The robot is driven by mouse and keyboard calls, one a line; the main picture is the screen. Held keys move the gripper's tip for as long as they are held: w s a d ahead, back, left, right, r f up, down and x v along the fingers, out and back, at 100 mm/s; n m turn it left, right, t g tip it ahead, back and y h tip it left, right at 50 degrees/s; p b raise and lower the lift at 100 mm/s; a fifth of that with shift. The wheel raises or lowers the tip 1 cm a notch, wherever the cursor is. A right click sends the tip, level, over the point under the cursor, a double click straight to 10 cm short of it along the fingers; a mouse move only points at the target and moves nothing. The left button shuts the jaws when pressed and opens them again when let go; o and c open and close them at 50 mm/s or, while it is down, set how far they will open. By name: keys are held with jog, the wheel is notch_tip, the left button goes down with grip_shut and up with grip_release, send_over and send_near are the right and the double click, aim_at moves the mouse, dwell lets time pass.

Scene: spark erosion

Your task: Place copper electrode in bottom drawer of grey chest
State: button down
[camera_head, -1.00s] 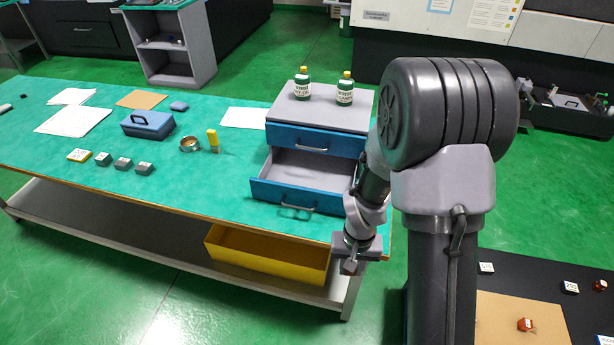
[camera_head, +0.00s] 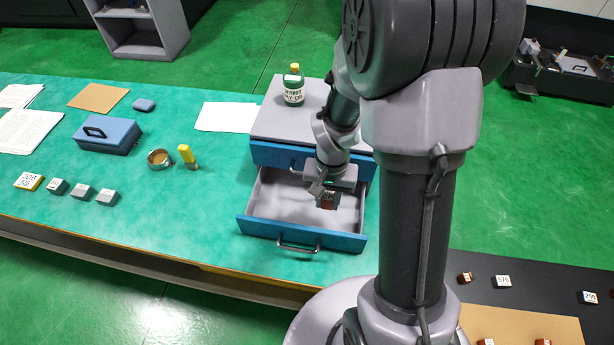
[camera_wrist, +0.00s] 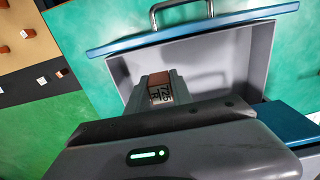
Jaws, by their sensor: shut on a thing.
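The grey chest (camera_head: 272,122) stands on the green table with its blue-fronted bottom drawer (camera_head: 260,227) pulled open; the drawer also shows in the wrist view (camera_wrist: 245,60). The drawer's visible floor is bare. My gripper (camera_head: 325,197) is over the open drawer, towards its right side. It is shut on a small copper-brown block, the copper electrode (camera_head: 328,202). In the wrist view the electrode (camera_wrist: 160,91) sits between the jaws with a label that seems to read 725. The top drawer front (camera_head: 270,154) is closed, partly hidden by my arm.
A green bottle (camera_head: 293,88) stands on the chest. A blue case (camera_head: 107,136), a metal ring (camera_head: 160,159), a yellow-handled tool (camera_head: 187,156) and several small blocks (camera_head: 82,192) lie left of the chest. More brown electrodes (camera_head: 465,278) lie on a dark surface at lower right.

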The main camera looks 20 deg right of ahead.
aim_at(326, 227)
jog(key=f+b, duration=0.1)
jog(key=f, duration=0.2)
jog(key=f+b, duration=0.1)
jog(key=f, duration=0.2)
jog(key=s+f+b, duration=0.1)
jog(key=f+b, duration=0.1)
jog(key=f, duration=0.1)
jog(key=shift+a+f, duration=0.15)
jog(key=shift+f, duration=0.15)
jog(key=shift+r, duration=0.15)
jog(key=c, duration=1.6)
grip_release()
jog(key=shift+f, duration=0.25)
jog(key=o, duration=0.5)
jog(key=shift+r, duration=0.1)
